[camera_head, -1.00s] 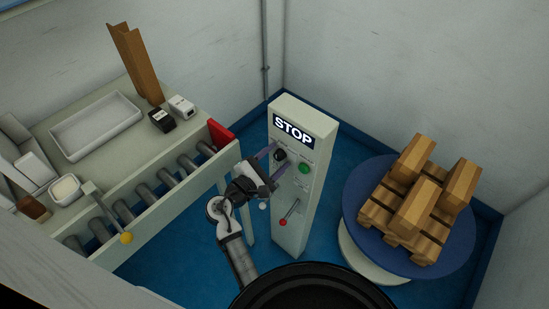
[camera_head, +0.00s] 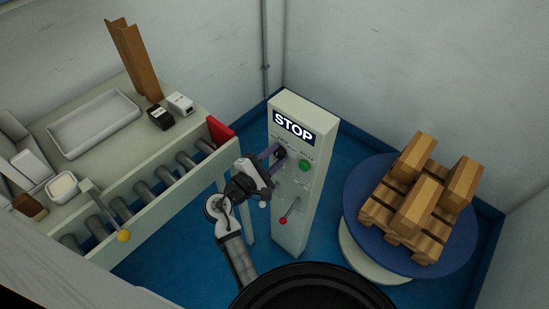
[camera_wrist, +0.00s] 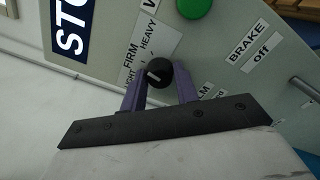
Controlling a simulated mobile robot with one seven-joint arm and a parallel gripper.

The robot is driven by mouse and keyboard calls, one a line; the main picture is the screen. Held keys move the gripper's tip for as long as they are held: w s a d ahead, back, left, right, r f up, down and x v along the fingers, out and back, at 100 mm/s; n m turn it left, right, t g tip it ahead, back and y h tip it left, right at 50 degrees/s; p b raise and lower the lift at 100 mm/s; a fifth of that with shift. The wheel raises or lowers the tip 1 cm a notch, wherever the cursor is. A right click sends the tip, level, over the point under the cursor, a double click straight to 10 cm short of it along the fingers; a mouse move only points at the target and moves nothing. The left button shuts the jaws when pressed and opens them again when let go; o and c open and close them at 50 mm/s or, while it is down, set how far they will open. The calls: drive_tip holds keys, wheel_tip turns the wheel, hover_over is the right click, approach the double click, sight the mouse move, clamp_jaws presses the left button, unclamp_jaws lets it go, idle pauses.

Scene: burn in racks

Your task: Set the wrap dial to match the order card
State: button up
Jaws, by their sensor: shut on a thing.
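The wrap dial is a round black knob (camera_wrist: 157,73) with a pale pointer mark, on the control post (camera_head: 308,202). In the wrist view the labels (camera_wrist: 146,42) beside it read FIRM, HEAVY and a partly hidden word ending in "GHT". My gripper (camera_wrist: 160,84) has its two purple fingers on either side of the knob and is shut on it. In the head view my gripper (camera_head: 274,154) reaches the post's front from the left, and the knob (camera_head: 280,152) shows small between the fingers. I cannot make out an order card.
A green button (camera_head: 305,166) sits right of the dial, with a red-tipped lever (camera_head: 283,220) below and a STOP display (camera_head: 293,127) above. A roller conveyor (camera_head: 160,185) stands left. A blue turntable (camera_head: 360,190) with stacked wooden blocks stands right.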

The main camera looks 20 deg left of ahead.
drive_tip(key=m+b, duration=0.2)
drive_tip(key=m, duration=0.1)
drive_tip(key=shift+f+m+b, duration=0.15)
drive_tip(key=shift+m+b, duration=0.85)
drive_tip(key=shift+m, duration=0.3)
drive_tip(key=o, duration=1)
drive_tip(key=b+v, duration=0.2)
drive_tip(key=v, duration=1.2)
drive_tip(key=shift+w+r, duration=0.1)
drive_tip(key=shift+r, duration=0.1)
